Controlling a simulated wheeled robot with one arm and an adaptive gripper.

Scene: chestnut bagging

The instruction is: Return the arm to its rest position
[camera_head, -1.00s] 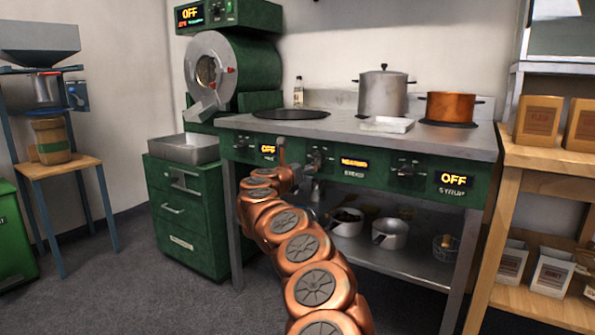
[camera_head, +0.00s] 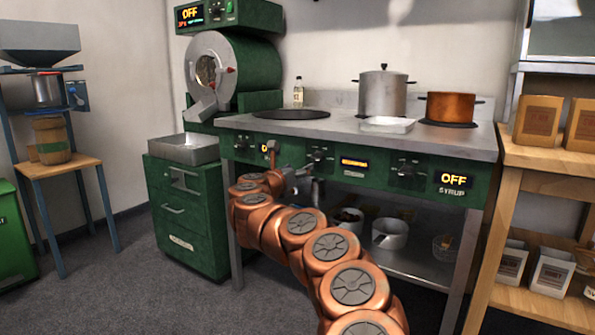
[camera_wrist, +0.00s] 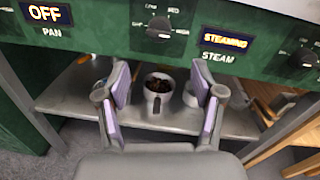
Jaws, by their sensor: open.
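My copper-coloured arm reaches from the bottom right of the head view towards the front of the stove (camera_head: 375,146). My gripper (camera_wrist: 164,88) shows in the wrist view with its two lilac-lined fingers spread apart and nothing between them. In the head view the gripper (camera_head: 303,180) is small and partly hidden by the arm, in front of the green control panel. In the wrist view it points at the panel (camera_wrist: 115,28) and the shelf below. The panel displays read OFF for the pan and STEAMING for the steam.
On the lower shelf (camera_wrist: 85,105) stand a pot with dark contents (camera_wrist: 158,92) and other vessels. A steel pot (camera_head: 382,95), a copper pot (camera_head: 450,107) and a white tray (camera_head: 387,125) stand on top. A wooden shelf (camera_head: 540,157) is at right.

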